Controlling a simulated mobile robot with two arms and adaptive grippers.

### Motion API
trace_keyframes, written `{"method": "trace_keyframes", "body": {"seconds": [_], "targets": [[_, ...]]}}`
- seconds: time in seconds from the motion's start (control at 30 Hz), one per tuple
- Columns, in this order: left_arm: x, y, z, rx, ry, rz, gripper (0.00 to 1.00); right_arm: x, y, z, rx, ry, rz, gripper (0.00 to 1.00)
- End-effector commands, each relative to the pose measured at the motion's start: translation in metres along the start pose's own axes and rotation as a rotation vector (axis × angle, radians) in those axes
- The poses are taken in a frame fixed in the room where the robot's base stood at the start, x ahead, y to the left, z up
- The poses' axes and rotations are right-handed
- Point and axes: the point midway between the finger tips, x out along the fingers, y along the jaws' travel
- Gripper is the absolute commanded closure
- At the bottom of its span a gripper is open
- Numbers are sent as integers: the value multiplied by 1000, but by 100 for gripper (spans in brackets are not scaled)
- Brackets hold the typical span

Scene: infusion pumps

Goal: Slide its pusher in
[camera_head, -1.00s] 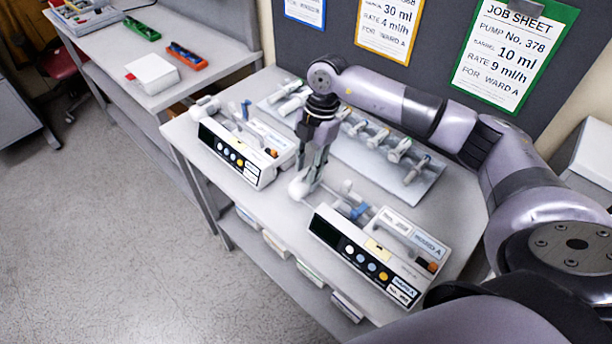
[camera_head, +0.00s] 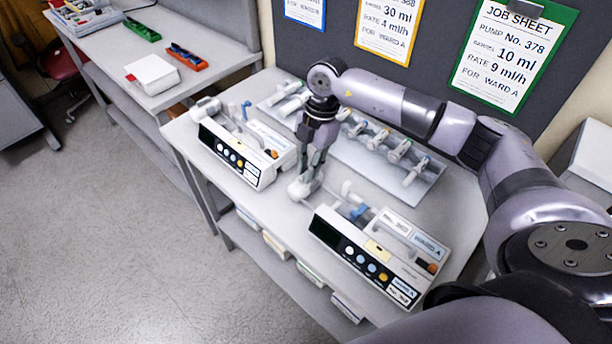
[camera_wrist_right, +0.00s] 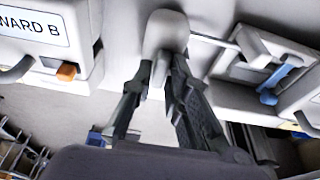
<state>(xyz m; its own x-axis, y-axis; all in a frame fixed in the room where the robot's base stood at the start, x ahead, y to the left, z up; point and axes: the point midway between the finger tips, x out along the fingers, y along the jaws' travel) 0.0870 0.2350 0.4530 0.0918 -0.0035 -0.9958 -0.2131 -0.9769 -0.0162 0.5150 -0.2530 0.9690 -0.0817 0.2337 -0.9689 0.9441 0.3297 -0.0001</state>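The front pump (camera_head: 365,253), labelled WARD A, has a syringe with a blue part on top. Its white pusher end (camera_head: 297,190) sticks out to the left, past the case. My right gripper (camera_head: 309,182) points down at this pusher end. In the right wrist view the white pusher end (camera_wrist_right: 166,32) lies at the fingertips (camera_wrist_right: 160,72), with a thin rod running right to the pump. The fingers are close together, one on each side of its lower part; I cannot tell whether they grip it. My left gripper is out of view.
A second pump (camera_head: 240,152) stands left of my gripper; its WARD B label (camera_wrist_right: 35,25) shows in the wrist view. A tray (camera_head: 425,190) with several syringes lies behind. The white table (camera_head: 232,198) has bare room between the pumps.

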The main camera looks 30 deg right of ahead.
Motion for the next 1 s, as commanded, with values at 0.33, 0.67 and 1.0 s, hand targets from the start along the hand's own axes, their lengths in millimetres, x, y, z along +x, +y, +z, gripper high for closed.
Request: {"method": "trace_keyframes", "body": {"seconds": [0.33, 0.67, 1.0], "targets": [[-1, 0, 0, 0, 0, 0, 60, -1, -2, 0, 1, 0, 0, 97], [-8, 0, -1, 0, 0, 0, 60, -1, -19, 1, 0, -1, -1, 97], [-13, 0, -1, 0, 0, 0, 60, -1, -36, 0, 1, -1, -1, 97]]}}
